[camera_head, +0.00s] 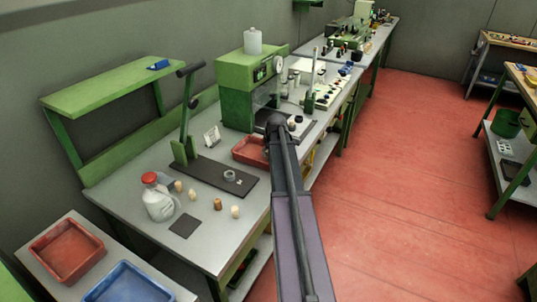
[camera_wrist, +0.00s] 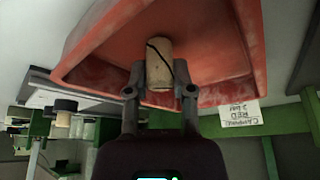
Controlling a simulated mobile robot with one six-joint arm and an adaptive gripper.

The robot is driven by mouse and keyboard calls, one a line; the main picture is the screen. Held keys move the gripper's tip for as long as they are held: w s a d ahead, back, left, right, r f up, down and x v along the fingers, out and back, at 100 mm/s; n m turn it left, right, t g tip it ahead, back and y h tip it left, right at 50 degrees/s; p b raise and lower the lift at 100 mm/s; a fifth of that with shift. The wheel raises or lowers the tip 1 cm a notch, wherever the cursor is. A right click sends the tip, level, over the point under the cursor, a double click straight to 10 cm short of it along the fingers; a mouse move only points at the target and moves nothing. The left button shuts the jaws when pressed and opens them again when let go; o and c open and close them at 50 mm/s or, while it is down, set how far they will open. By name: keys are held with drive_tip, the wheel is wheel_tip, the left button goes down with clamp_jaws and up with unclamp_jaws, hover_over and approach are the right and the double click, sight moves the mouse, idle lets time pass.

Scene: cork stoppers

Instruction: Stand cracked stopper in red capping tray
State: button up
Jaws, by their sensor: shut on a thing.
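The cracked stopper (camera_wrist: 158,54) is a pale cork cylinder with a dark crooked line across its side. In the wrist view my gripper (camera_wrist: 159,82) is shut on it, one finger on each side. The stopper shows against the inside of the red capping tray (camera_wrist: 95,52); I cannot tell whether it touches the tray floor. The red tray also shows in the head view (camera_head: 247,151) on the grey bench, partly hidden by my arm. My gripper and the held stopper are hidden behind my arm in the head view.
Several other stoppers (camera_head: 217,204) stand on the bench near a red-capped jug (camera_head: 158,201). A lever press (camera_head: 187,125) and a green machine (camera_head: 240,95) flank the tray. A label card (camera_wrist: 240,112) stands close by. Another red tray (camera_head: 42,240) and a blue tray (camera_head: 92,294) are lower left.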

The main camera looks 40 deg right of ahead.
drive_tip(key=shift+f, duration=0.15)
drive_tip(key=o, duration=0.7)
drive_tip(key=shift+r, duration=0.2)
drive_tip(key=p+v, duration=1.1)
drive_tip(key=v, duration=0.1)
idle(0.5)
idle(0.8)
